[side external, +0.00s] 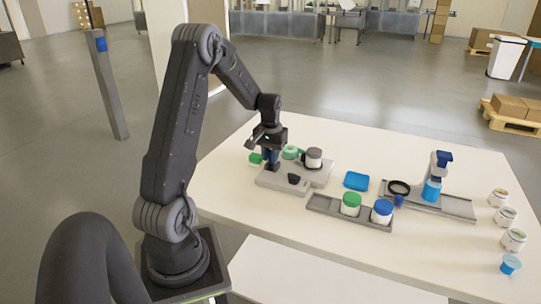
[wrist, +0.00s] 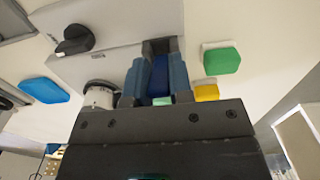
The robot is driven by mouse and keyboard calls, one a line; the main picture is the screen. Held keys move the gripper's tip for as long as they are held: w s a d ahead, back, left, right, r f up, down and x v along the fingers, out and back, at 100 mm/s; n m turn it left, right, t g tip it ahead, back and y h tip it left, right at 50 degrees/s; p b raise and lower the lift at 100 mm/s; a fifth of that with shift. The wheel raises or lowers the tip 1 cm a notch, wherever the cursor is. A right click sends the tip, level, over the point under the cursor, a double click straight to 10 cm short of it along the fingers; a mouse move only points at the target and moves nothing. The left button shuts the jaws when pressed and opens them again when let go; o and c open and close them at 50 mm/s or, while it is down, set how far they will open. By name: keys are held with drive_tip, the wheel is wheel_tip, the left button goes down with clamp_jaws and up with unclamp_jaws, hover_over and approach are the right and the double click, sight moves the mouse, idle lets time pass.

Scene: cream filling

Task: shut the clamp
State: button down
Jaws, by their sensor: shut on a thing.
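My gripper (side external: 270,156) is over the left end of a grey clamp station (side external: 268,180). In the wrist view its two blue-grey fingers (wrist: 159,68) are shut on a dark blue piece, which seems to be the clamp handle (wrist: 160,88). A dark block stands just beyond the fingertips. The station carries a black knob (side external: 294,179), also in the wrist view (wrist: 76,40), and a white jar (side external: 314,159) in a dark ring. The fingers and gripper body hide much of the handle, so its exact angle cannot be told.
A green pad (side external: 255,158) lies left of the station; a green round piece (side external: 291,152) sits behind it. A blue pad (side external: 356,181), a tray (side external: 325,206) with green-lidded (side external: 351,203) and blue-lidded (side external: 382,211) jars, and a filling stand (side external: 441,170) are to the right. Several cups line the right edge.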

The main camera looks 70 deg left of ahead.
drive_tip(key=shift+s+d+f+t+y, duration=0.15)
drive_tip(key=shift+s+d+t+y, duration=0.05)
drive_tip(key=shift+t+y, duration=0.35)
drive_tip(key=shift+s+d+f+t+y, duration=0.15)
drive_tip(key=shift+s+d+t+y, duration=0.05)
drive_tip(key=shift+t+y, duration=0.35)
drive_tip(key=c, duration=1)
unclamp_jaws()
drive_tip(key=v, duration=1.3)
drive_tip(key=shift+r, duration=0.45)
